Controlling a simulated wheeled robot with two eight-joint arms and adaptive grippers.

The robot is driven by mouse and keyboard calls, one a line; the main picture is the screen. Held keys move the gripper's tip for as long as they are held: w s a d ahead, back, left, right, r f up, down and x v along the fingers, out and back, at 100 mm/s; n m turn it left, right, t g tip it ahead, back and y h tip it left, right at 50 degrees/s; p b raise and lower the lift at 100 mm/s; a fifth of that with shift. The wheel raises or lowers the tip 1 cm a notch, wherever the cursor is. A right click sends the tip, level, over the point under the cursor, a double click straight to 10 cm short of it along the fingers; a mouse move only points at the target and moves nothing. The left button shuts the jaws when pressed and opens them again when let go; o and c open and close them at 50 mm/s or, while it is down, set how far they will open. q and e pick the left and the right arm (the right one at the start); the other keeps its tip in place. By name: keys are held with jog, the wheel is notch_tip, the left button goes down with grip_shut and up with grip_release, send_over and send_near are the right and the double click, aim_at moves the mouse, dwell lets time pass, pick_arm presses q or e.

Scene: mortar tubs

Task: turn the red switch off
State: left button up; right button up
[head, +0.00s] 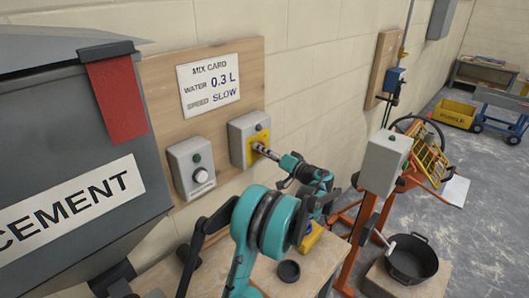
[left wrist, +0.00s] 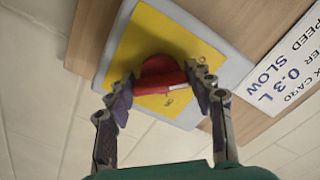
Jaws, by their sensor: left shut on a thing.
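The red switch (left wrist: 160,76) is a rotary knob on a yellow plate (left wrist: 185,40) in the left wrist view. The plate is on the front of a grey box (head: 238,126) mounted on a wooden board on the wall. My left gripper (head: 262,149) reaches the plate in the head view and hides the knob there. In the left wrist view its two fingers (left wrist: 160,85) are on either side of the red knob, shut on it. Small marks on the plate are too blurred to read. My right gripper is not in view.
A second grey box with a white dial (head: 201,176) is left of the switch box. A mix card (head: 209,84) hangs above. A cement hopper (head: 70,170) fills the left. A grey control box on an orange stand (head: 384,162) and a black pot (head: 412,262) are at right.

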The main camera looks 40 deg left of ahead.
pick_arm(q)
jog(key=shift+f+n, duration=0.1)
jog(key=shift+n, duration=0.2)
jog(key=o, duration=1.2)
jog(key=shift+c, duration=0.2)
jog(key=shift+d, duration=0.15)
jog(key=s+d, duration=0.1)
jog(key=d, duration=1)
jog(key=shift+d, duration=0.35)
